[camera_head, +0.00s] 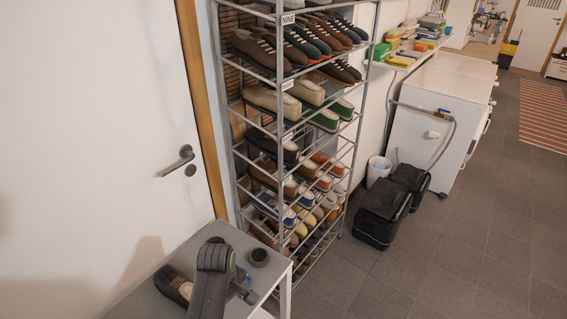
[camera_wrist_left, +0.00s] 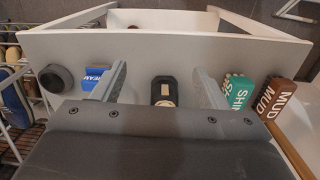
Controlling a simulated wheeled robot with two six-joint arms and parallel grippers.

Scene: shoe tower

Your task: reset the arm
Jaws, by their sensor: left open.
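My left arm reaches over a small grey table (camera_head: 150,300) in the head view, where its dark link hides part of the tabletop. In the left wrist view my left gripper (camera_wrist_left: 160,70) is open, its two fingers apart with nothing between them in grasp. A dark shoe with a light insole (camera_wrist_left: 163,92) lies on the table below, seen between the fingers; it also shows in the head view (camera_head: 172,284), left of my arm. My right gripper is in neither view.
A tall metal shoe rack (camera_head: 281,130) stands behind the table. Black bags (camera_head: 382,213) lie on the floor; floor at right is clear.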

